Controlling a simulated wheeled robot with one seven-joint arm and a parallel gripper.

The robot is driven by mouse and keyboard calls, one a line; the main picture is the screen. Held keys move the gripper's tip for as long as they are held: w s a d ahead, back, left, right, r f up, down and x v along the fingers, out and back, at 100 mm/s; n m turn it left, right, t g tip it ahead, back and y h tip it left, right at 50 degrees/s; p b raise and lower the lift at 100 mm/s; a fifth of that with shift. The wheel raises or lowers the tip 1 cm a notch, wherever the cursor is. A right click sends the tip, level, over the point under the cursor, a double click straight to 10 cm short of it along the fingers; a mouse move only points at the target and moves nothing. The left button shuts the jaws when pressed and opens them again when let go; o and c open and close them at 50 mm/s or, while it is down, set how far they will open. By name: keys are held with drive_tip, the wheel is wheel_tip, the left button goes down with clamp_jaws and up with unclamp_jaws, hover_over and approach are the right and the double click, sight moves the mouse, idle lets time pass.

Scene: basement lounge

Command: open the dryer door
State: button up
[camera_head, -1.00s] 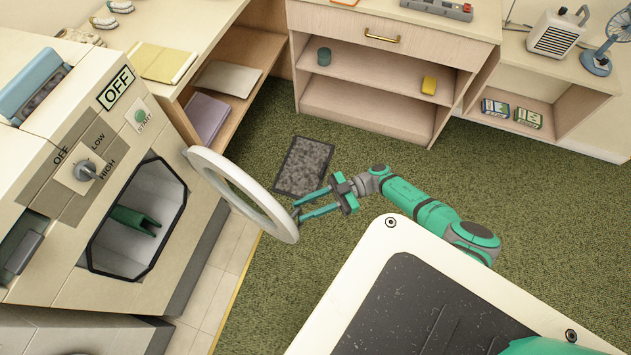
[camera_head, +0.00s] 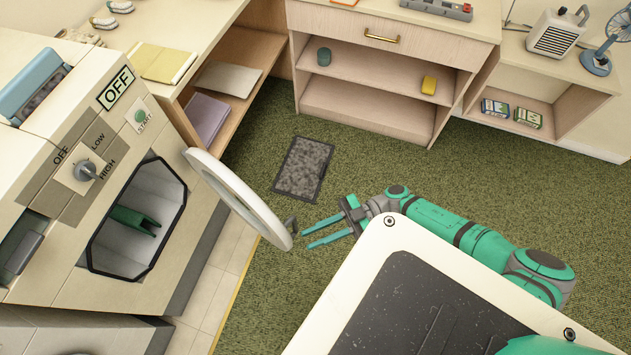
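The dryer (camera_head: 60,240) stands at the left with its octagonal opening uncovered. Its round white door (camera_head: 238,197) is swung well out from the front, seen nearly edge-on. A small dark handle (camera_head: 290,225) sticks out at the door's outer edge. A green object (camera_head: 135,221) shows inside the drum. My gripper (camera_head: 306,232) is just right of the handle, with its two teal fingers parted and pointing left. Nothing shows between the fingers, and they appear clear of the handle.
A dark mat (camera_head: 303,168) lies on the green carpet behind the door. Shelves (camera_head: 385,80) line the back, and a wooden counter (camera_head: 185,35) stands beside the dryer. The carpet right of the mat is open.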

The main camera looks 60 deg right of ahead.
drive_tip(key=shift+s+a, duration=0.1)
clamp_jaws()
drive_tip(key=s+a+r+m+t+h, duration=0.1)
drive_tip(key=a+r+m+t+h, duration=0.2)
drive_tip(key=a+m+h, duration=0.3)
drive_tip(key=s+a+r+m+t+h, duration=0.1)
drive_tip(key=a+r+m+t+h, duration=0.2)
drive_tip(key=a+h, duration=0.6)
drive_tip(key=a+r+m, duration=0.2)
drive_tip(key=a, duration=0.5)
drive_tip(key=shift+s+r+m, duration=0.15)
drive_tip(key=shift+s+m, duration=0.1)
drive_tip(key=shift+m, duration=0.15)
